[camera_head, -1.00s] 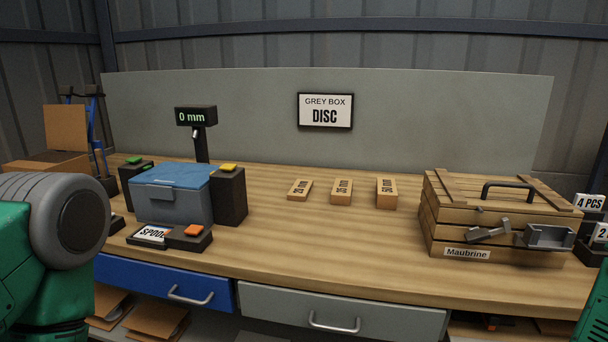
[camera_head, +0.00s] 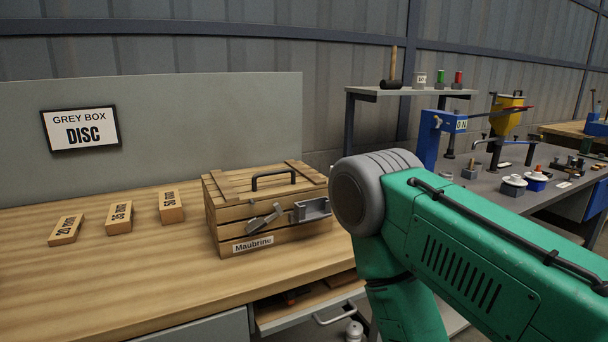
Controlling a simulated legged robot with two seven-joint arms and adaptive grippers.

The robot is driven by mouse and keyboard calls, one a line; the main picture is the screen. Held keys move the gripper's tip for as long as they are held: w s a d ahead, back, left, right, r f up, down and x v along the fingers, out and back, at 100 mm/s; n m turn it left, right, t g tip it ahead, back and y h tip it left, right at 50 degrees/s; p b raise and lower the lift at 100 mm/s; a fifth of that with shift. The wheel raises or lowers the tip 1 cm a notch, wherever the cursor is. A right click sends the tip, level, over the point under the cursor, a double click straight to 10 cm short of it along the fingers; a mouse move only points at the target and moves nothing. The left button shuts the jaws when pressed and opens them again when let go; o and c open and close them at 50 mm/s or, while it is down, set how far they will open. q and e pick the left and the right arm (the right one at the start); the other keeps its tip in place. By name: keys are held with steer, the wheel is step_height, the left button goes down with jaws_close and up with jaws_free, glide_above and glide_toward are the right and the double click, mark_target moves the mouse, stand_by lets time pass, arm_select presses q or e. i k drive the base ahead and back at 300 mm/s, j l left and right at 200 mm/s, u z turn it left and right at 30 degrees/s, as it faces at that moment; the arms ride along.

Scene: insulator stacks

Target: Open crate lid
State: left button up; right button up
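A wooden crate (camera_head: 228,222) with a "Maubrine" label stands on the wooden bench, near the middle of the view. Its slatted lid (camera_head: 240,183) is shut and has a black handle (camera_head: 274,179) on top. On its front are a grey metal latch lever (camera_head: 264,217) and a grey metal bracket (camera_head: 312,209). My green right arm comes in from the right, in front of the bench's right end. Its gripper is out of the picture, and my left gripper is not in view either.
Several wooden blocks, among them one marked 35 mm (camera_head: 119,217), lie left of the crate on the bench (camera_head: 150,278). A "GREY BOX DISC" sign (camera_head: 80,128) hangs behind. A partly open drawer (camera_head: 310,308) lies below the crate. A second workbench (camera_head: 475,191) with tools stands at right.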

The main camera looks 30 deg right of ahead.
mark_target(267, 173)
steer(key=i+l+z, duration=0.1)
steer(key=z, duration=0.4)
steer(key=j+z, duration=0.4)
steer(key=j, duration=0.2)
